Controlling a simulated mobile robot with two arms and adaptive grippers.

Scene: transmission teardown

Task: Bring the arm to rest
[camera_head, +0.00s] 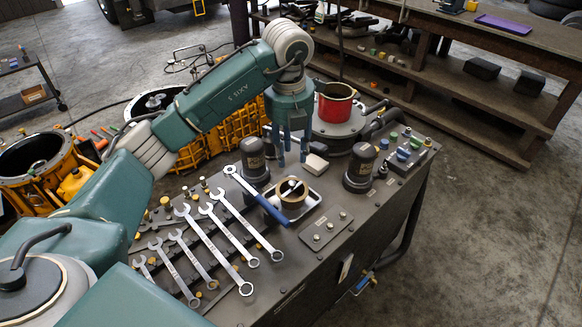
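My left arm (220,92) reaches in from the left in a raised bend over the grey workbench. My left gripper (292,160) points down above the bench top. Its blue fingers are apart, with nothing seen between them. It hangs just left of a small white block and above the area by the dark cylinder (254,160). Whether it touches anything is hard to tell. My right gripper is not in view.
Several wrenches (213,236) lie on the bench. A small tray (305,203) holds a tan ring. A red pot (335,103) stands behind the gripper. Yellow housings (225,134) stand at the left. Open floor (480,215) lies to the right.

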